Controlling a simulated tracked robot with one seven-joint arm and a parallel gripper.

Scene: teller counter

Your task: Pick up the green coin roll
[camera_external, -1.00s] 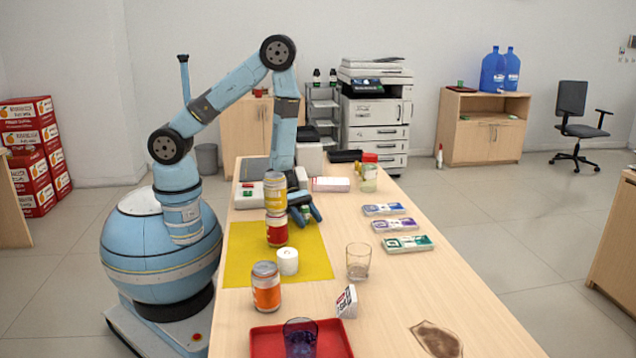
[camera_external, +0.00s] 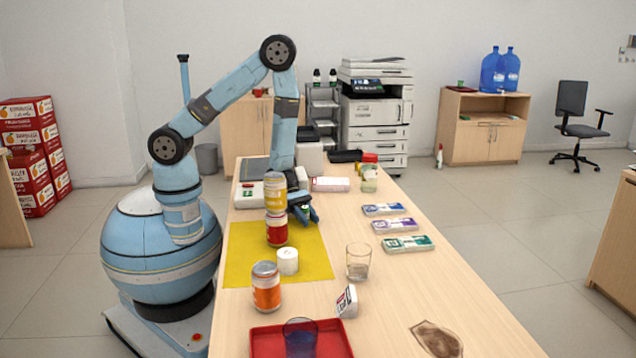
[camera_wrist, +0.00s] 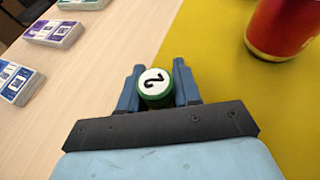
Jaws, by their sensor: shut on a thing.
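The green coin roll (camera_wrist: 154,92) stands between my two fingers in the wrist view. Its round white top bears a black "2", and a green rim shows around it. My gripper (camera_wrist: 157,84) is shut on the roll, with one blue finger on each side. In the external view my gripper (camera_external: 304,213) is low over the counter, at the right edge of the yellow mat (camera_external: 315,262). It is just right of and behind the stacked cans, and I cannot make out the roll there.
A yellow can (camera_external: 275,192) sits on a red can (camera_external: 277,231), close left of my gripper. A white cylinder (camera_external: 288,261), an orange can (camera_external: 266,288) and a clear glass (camera_external: 358,262) stand nearer the camera. Banknote packs (camera_external: 394,225) lie to the right, with bare counter between.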

